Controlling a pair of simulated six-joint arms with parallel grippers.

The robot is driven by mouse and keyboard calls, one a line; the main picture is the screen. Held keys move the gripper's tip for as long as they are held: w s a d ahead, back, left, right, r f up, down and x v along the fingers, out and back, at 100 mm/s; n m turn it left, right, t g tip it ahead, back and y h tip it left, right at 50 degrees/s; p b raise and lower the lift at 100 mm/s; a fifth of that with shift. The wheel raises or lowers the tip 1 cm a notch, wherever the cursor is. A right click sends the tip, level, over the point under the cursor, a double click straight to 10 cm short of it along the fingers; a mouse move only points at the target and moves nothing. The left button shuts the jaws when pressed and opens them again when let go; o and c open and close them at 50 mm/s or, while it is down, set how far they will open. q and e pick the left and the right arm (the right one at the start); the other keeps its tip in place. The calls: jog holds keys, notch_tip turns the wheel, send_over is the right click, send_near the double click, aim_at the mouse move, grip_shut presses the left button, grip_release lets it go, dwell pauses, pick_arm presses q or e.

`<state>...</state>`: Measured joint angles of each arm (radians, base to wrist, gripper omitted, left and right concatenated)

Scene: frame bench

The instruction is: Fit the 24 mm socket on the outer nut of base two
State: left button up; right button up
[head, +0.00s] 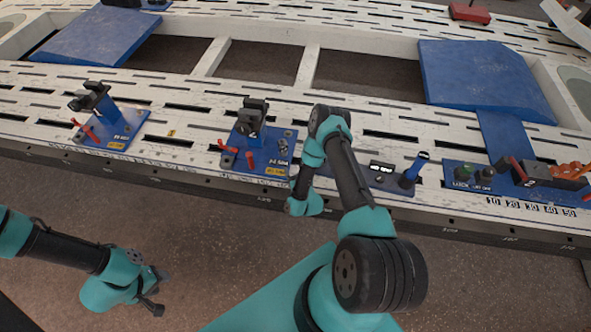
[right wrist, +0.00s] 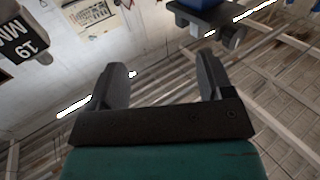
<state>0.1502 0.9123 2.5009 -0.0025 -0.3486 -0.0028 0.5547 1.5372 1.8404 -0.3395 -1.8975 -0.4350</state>
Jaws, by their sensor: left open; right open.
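Base two (head: 262,160) is a blue plate on the front of the bench, with a dark clamp post (head: 252,117), red handles and small nuts (head: 283,146) on its right side. Which nut is the outer one is too small to tell. I cannot make out a 24 mm socket; a black block (right wrist: 20,35) marked 19 MM shows in the right wrist view. My right gripper (right wrist: 160,85) is open and empty between its fingers; in the head view my own arm mostly hides it, right of base two. My left gripper (head: 157,291) is open and empty over the floor.
Another blue base (head: 112,132) stands to the left. A blue plate with dark cylinders (head: 463,173) and a red-handled clamp stands at far right.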

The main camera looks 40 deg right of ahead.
jog(key=shift+w, duration=0.1)
dwell(0.7)
jog(key=s+a+r+n+g+y, duration=0.1)
jog(key=s+a+r+g+y, duration=0.1)
jog(key=a+r+g+y, duration=0.55)
jog(key=s+a+r+g, duration=0.4)
jog(key=s, duration=0.4)
jog(key=s+a+r+g, duration=0.4)
jog(key=s+a+g, duration=0.1)
jog(key=s, duration=0.3)
jog(key=shift+s+r+y, duration=0.15)
jog(key=shift+y, duration=0.2)
dwell(0.3)
